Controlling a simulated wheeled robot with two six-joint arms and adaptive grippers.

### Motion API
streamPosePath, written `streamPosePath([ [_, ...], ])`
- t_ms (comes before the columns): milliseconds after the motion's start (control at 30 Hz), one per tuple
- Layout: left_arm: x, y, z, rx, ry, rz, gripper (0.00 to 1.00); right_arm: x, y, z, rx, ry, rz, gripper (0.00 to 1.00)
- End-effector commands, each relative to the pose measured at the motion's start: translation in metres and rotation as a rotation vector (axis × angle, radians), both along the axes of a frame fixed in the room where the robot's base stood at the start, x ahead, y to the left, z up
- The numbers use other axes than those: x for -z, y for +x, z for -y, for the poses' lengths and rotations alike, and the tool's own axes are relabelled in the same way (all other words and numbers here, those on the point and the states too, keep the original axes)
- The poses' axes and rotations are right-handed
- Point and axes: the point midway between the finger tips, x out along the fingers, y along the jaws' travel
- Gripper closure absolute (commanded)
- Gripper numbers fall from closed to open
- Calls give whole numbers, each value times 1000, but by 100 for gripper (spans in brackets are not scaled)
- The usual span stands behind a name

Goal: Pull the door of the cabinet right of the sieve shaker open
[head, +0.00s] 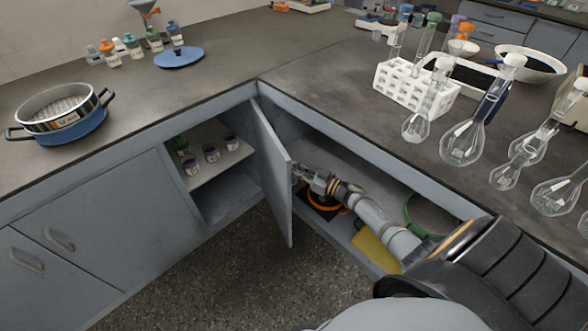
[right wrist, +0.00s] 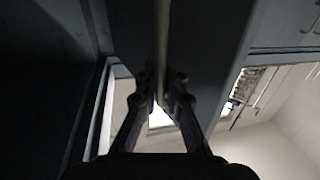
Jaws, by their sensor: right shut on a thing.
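The grey cabinet door (head: 272,165) stands wide open near the inner corner of the counters, its free edge toward me. It also shows in the right wrist view (right wrist: 205,60). My right gripper (head: 302,173) reaches in from the right and is shut on the door's handle, on the face turned to the right. In the right wrist view both fingers (right wrist: 162,88) close around the upright handle bar (right wrist: 162,40). The open cabinet shows a shelf (head: 205,170) with several small purple-labelled jars. A blue round sieve unit (head: 75,130) stands on the left counter. My left gripper is not in view.
Right of the door, an open compartment holds an orange ring (head: 320,200), a green ring (head: 425,217) and a yellow item (head: 376,250). Flasks and a white rack (head: 415,90) crowd the right counter. The floor (head: 245,275) before the door is clear.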

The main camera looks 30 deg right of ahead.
Motion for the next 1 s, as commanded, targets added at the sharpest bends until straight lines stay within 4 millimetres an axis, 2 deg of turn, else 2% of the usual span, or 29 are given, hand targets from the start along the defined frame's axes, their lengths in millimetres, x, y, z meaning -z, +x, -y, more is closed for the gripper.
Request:
streamPosePath([
  [33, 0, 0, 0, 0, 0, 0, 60, 7, -4, 1, 0, -4, -13, 100],
  [200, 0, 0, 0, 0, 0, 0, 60, 7, -4, 1, 1, -4, -13, 100],
  [233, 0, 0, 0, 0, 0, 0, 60, 7, -4, 1, 1, -4, -13, 89],
  [400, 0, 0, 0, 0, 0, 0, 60, 5, -3, 1, 1, -3, -9, 69],
  [700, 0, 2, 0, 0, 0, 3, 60, 3, -4, 2, 1, -2, -5, 69],
  [833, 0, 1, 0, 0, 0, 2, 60, 4, -20, 9, 0, -5, -9, 69],
  [1000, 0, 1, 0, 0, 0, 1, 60, 4, -59, 26, -1, -6, -11, 69],
])
